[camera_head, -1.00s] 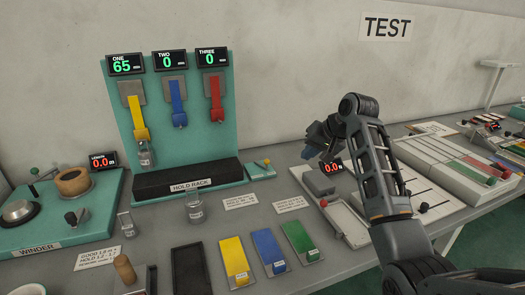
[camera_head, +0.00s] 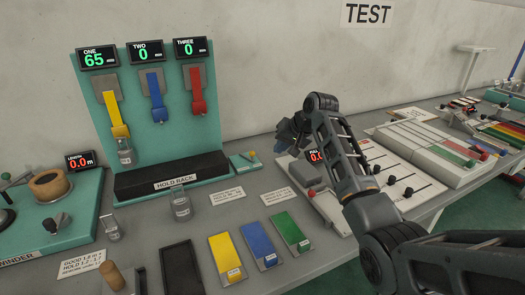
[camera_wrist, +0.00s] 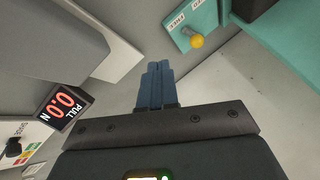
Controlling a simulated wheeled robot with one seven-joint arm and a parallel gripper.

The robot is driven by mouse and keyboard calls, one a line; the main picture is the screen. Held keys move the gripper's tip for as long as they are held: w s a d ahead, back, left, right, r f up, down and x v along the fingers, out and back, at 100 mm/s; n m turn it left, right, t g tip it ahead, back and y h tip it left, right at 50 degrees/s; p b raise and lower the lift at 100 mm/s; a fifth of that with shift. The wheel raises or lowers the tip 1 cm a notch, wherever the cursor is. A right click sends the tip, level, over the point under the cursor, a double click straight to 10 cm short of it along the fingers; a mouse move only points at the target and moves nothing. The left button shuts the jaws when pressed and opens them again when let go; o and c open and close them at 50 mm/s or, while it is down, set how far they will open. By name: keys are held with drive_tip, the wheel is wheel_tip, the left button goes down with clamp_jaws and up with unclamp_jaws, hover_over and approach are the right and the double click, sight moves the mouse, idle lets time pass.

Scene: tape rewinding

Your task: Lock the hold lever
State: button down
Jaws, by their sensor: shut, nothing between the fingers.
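The hold lever (camera_head: 252,154) is a short stalk with a yellow knob on a small teal block at the right end of the hold rack. In the wrist view its yellow knob (camera_wrist: 196,42) is at the upper right, beyond and right of my fingertips. A label beside it reads FREE, and a second label is cut off by the top edge. I cannot tell which position the lever is in. My gripper (camera_head: 284,143) is right of the lever and apart from it. In the wrist view its blue fingers (camera_wrist: 155,68) are together and hold nothing.
The PULL readout (camera_wrist: 63,108) and a grey block (camera_head: 306,172) are close to my gripper. The black hold rack base (camera_head: 170,177) is left of the lever, below yellow, blue and red straps.

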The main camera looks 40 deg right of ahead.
drive_tip(key=x, duration=0.3)
drive_tip(key=shift+w+f, duration=0.15)
drive_tip(key=shift+w+a+p, duration=0.4)
drive_tip(key=shift+w+a, duration=0.35)
drive_tip(key=shift+w, duration=0.2)
drive_tip(key=shift+w+a+f, duration=0.2)
drive_tip(key=shift+w+a, duration=0.4)
drive_tip(key=shift+w, duration=0.05)
drive_tip(key=shift+w+a, duration=0.1)
